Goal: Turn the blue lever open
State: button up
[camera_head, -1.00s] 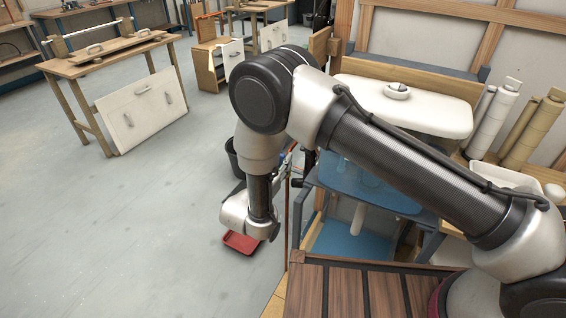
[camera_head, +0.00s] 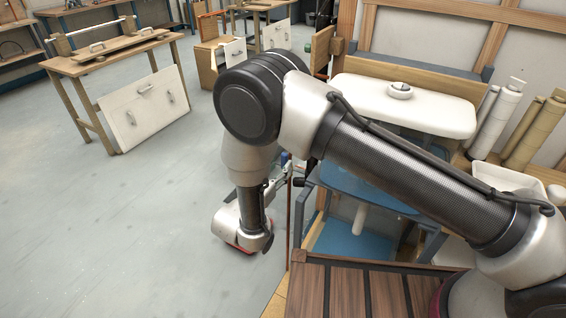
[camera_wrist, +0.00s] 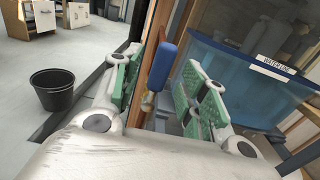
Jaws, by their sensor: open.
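The blue lever (camera_wrist: 163,65) shows in the wrist view as a long blue handle, tilted a little from upright, with a brass-coloured fitting (camera_wrist: 148,101) at its lower end. My gripper (camera_wrist: 166,77) is open, with one green-padded finger left of the lever and the other right of it. The lever appears between the fingers, with gaps on both sides; I cannot tell how deep it sits between them.
A blue water tank (camera_wrist: 245,78) with a label stands right of the lever, near my right finger. A wooden post is just behind the lever. A black bucket (camera_wrist: 53,90) stands on the floor at left.

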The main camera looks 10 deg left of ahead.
jog(key=v, duration=0.8)
jog(key=s+d+f+m+g+h, duration=0.2)
jog(key=d+m+g+h, duration=0.15)
jog(key=d, duration=0.55)
jog(key=s+d+r+m+g+y, duration=0.3)
jog(key=d+r+m, duration=0.6)
jog(key=d, duration=0.5)
jog(key=s+d+r+m+g+y, duration=0.3)
jog(key=s+d+r+m, duration=0.2)
jog(key=d+r+m, duration=0.5)
jog(key=s+d+r+m+g+y, duration=0.3)
jog(key=d+r+m, duration=0.6)
jog(key=d+r, duration=0.7)
jog(key=shift+s+d+r+m+y, duration=0.25)
jog(key=shift+s+d+m+y, duration=0.1)
jog(key=shift+s+d, duration=0.55)
